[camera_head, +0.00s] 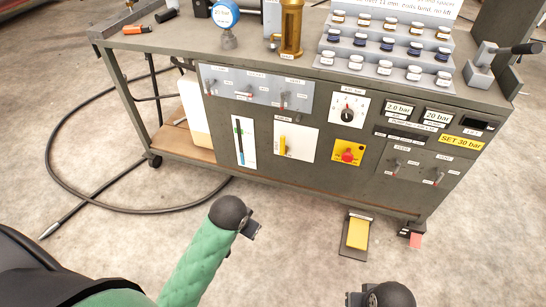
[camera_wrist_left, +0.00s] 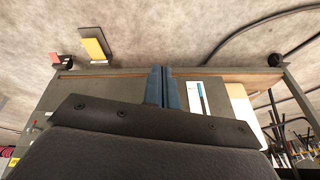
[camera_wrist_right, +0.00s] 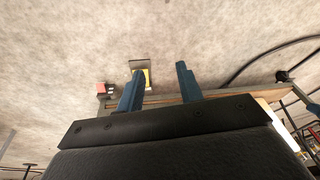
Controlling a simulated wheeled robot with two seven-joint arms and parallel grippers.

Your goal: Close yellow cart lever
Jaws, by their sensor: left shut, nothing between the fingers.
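The yellow lever (camera_head: 283,144) stands upright on a white plate in the middle of the cart's front panel. In the wrist views I cannot make it out; my gripper parts cover that area in the left one. My left gripper (camera_head: 252,231) is in front of the cart, below and left of the lever and apart from it. In the left wrist view its fingers (camera_wrist_left: 161,70) are together and empty. My right gripper (camera_head: 378,295) shows only partly at the bottom edge. In the right wrist view its fingers (camera_wrist_right: 160,70) are spread with nothing between them.
The cart (camera_head: 185,57) carries jars on a stepped rack (camera_head: 450,70) and a brass part (camera_head: 290,28). A black knob (camera_head: 347,115), red knob (camera_head: 347,156) and small toggles surround the lever. A yellow pedal (camera_head: 357,233) lies on the floor. A hose (camera_head: 52,170) loops at left.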

